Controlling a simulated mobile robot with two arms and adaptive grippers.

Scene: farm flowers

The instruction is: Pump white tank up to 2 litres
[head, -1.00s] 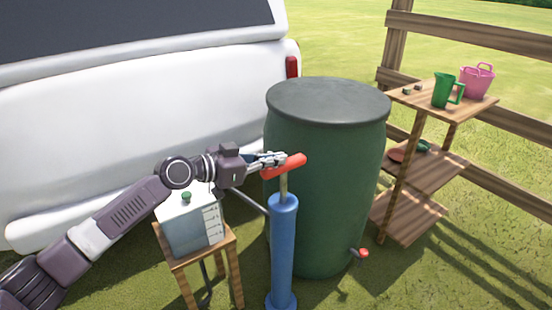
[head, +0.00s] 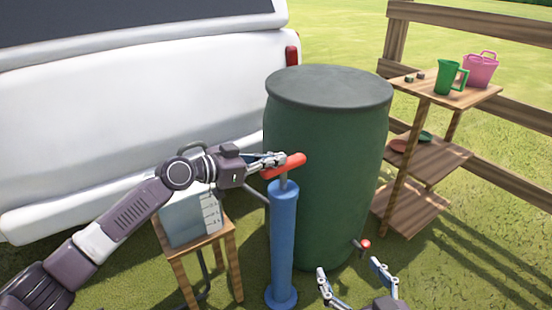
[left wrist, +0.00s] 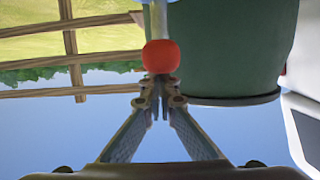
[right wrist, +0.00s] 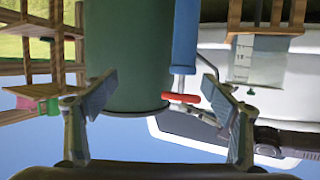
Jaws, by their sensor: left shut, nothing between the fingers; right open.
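The blue pump (head: 283,245) stands upright on the grass, with its red handle (head: 292,162) low above the barrel and a short piece of rod showing. My left gripper (head: 272,160) is shut and empty, its fingertips at the left end of the handle. In the left wrist view the handle's end (left wrist: 161,56) is just beyond the shut fingers. The white tank (head: 188,222), with scale marks, sits on a small wooden stand; my left arm hides its top. The tank also shows upside down in the right wrist view (right wrist: 258,60). My right gripper (head: 349,268) is open and empty, low in front of the barrel.
A dark green barrel (head: 325,170) with a red tap (head: 365,244) stands behind the pump. A wooden shelf (head: 415,205) holds a green jug (head: 450,77) and a pink bucket (head: 482,70). A white vehicle (head: 110,120) is behind at left. Grass is open at lower right.

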